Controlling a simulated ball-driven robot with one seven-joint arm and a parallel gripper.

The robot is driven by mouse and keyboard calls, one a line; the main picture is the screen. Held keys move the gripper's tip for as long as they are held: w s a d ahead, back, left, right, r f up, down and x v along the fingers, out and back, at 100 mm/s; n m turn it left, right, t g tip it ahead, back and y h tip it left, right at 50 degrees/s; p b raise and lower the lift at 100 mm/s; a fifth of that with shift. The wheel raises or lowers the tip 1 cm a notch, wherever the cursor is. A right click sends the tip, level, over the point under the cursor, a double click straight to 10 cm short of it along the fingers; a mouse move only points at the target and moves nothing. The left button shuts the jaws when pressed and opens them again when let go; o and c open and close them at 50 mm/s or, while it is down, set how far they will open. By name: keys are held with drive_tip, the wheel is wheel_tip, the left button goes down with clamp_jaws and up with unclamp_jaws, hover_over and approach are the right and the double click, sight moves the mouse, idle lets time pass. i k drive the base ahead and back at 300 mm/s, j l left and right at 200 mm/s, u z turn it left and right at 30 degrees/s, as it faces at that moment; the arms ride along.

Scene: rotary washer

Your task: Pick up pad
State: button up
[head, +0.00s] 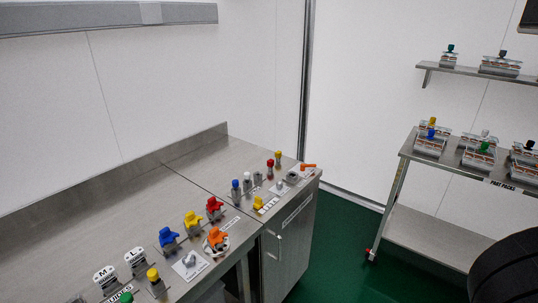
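I cannot single out one pad for certain. Flat stacked items with coloured knobs on top stand on the right-hand steel table; one such stack (430,146) has a blue and a yellow knob, and another (477,157) has a green knob. Similar smaller stacks (499,67) stand on the wall shelf above. On the left steel bench, a low piece with an orange handle (217,242) sits near the front edge, and a small square plate (190,264) lies beside it. My gripper is not in view.
The left steel bench (110,210) carries several coloured knobs and fixtures along its front edge; its back part is bare. The right steel table (410,148) has a lower shelf (420,230). The wall shelf (450,70) is above it. Green floor (345,255) is clear between them.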

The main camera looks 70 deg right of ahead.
sight(278, 154)
drive_tip(key=z, duration=1.55)
